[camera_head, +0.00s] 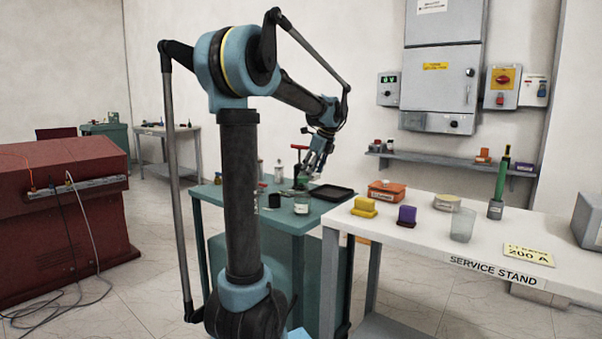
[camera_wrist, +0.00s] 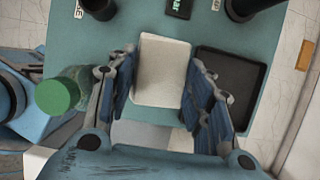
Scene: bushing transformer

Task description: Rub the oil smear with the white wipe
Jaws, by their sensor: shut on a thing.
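My gripper (camera_head: 318,168) hangs over the teal table in the head view. In the wrist view my gripper (camera_wrist: 160,88) has its blue-padded fingers on either side of the white wipe (camera_wrist: 162,72), a pale rectangular block, and is shut on it. The wipe shows above the teal table top, but I cannot tell whether it touches it. I cannot make out the wipe in the head view. I cannot make out the oil smear in either view; the wipe or gripper may hide it.
A black tray (camera_wrist: 232,85) lies right of the wipe; a green-lidded jar (camera_wrist: 62,94) stands left. The teal table (camera_head: 280,222) also holds bottles and a red-handled item. The white service stand (camera_head: 405,235) beside it carries coloured blocks, a clear cup and a green tool.

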